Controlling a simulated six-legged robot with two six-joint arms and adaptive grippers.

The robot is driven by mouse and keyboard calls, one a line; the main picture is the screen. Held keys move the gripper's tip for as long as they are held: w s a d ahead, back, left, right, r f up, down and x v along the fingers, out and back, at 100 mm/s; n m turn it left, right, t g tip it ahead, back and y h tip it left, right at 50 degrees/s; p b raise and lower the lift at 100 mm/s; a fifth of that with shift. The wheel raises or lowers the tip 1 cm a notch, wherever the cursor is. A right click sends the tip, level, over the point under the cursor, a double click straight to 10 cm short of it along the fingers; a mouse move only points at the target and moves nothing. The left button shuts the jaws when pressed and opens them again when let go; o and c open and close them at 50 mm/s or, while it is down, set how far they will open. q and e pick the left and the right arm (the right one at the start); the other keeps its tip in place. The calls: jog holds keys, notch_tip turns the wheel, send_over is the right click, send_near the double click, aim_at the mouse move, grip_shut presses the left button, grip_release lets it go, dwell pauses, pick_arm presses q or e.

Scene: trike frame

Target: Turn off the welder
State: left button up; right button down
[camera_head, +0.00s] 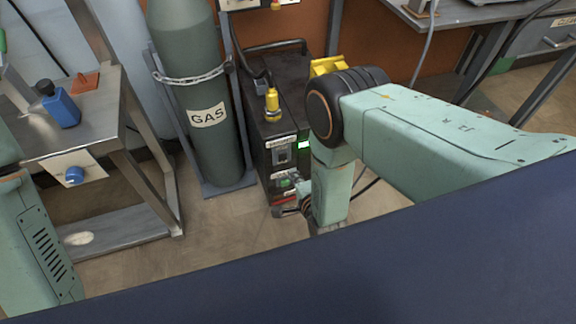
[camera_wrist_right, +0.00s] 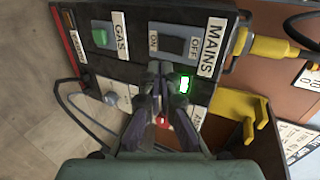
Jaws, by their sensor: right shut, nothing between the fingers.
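The welder (camera_head: 272,110) is a black box standing on the floor beside the gas cylinder. In the right wrist view its front panel carries the MAINS switch (camera_wrist_right: 172,40), a dark rocker between the ON and OFF labels. Which side is pressed in, I cannot tell. A green light (camera_wrist_right: 183,84) beside it is lit, and it also shows in the head view (camera_head: 304,145). My right gripper (camera_wrist_right: 160,68) is shut and empty, its fingertips just below the switch in the picture; contact is unclear. In the head view my right arm partly hides the panel. My left gripper is out of view.
A green GAS cylinder (camera_head: 200,100) stands chained left of the welder. A metal bench (camera_head: 100,122) with a blue bottle (camera_head: 60,105) is at left. A green GAS button (camera_wrist_right: 99,37) and a yellow bracket (camera_wrist_right: 238,105) lie near the switch.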

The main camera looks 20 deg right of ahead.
aim_at(284, 156)
jog(key=w, duration=0.1)
jog(key=w+b, duration=0.1)
jog(key=w, duration=0.2)
jog(key=shift+w+a+f+b, duration=0.1)
jog(key=shift+w+f+b, duration=0.05)
jog(key=shift+f+b, duration=0.25)
jog(key=shift+w+r+b, duration=0.2)
jog(key=shift+w+b, duration=0.1)
jog(key=shift+w, duration=0.5)
